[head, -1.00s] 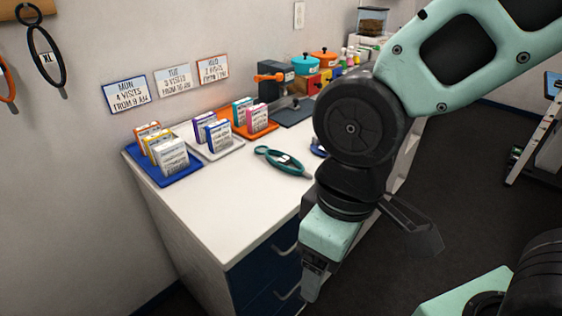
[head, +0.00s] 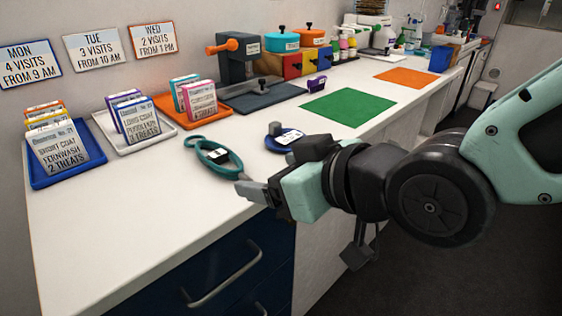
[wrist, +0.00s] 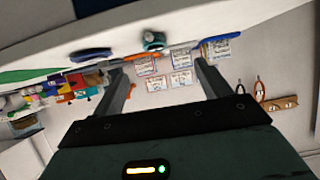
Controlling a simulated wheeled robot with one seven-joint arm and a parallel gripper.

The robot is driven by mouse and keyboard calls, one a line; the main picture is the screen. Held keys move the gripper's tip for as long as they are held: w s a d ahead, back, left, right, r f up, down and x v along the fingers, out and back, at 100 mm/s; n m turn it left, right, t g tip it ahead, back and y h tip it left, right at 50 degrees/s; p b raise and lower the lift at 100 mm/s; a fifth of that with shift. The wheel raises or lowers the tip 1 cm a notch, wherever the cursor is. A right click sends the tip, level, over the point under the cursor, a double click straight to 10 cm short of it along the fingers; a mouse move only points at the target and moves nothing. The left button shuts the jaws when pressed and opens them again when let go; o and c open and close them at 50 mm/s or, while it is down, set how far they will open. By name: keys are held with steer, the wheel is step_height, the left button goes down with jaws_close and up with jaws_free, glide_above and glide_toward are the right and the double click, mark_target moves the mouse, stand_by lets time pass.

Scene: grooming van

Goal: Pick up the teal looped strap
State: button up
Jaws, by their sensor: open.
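The teal looped strap (head: 214,156) lies on the white counter near its front edge, with a white label across its loop. In the wrist view it shows as a teal shape (wrist: 152,41) above and between the two fingers. My gripper (head: 246,187) is open and empty. It comes in level from the right over the counter's front edge, its tips close to the strap's near right end. I cannot tell whether they touch it.
A blue loop (head: 284,138) lies right of the strap, close to my gripper. Blue (head: 65,180), white (head: 140,144) and orange (head: 208,119) trays with card packs stand behind and left. A green mat (head: 343,107) lies further right. The counter's front left is clear.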

steer(key=p, duration=0.9)
glide_toward(222, 157)
steer(key=shift+t, duration=0.3)
steer(key=x, duration=0.2)
steer(key=f+x, duration=0.1)
steer(key=x, duration=0.1)
steer(key=shift+s, duration=0.1)
steer(key=shift+r+p+x, duration=0.1)
steer(key=shift+p+x, duration=0.15)
steer(key=shift+x, duration=1.1)
steer(key=shift+r+p+x, duration=0.15)
steer(key=shift+p+x, duration=0.1)
steer(key=shift+x, duration=1.1)
steer(key=shift+a, duration=0.15)
steer(key=shift+y, duration=0.3)
steer(key=c, duration=1.1)
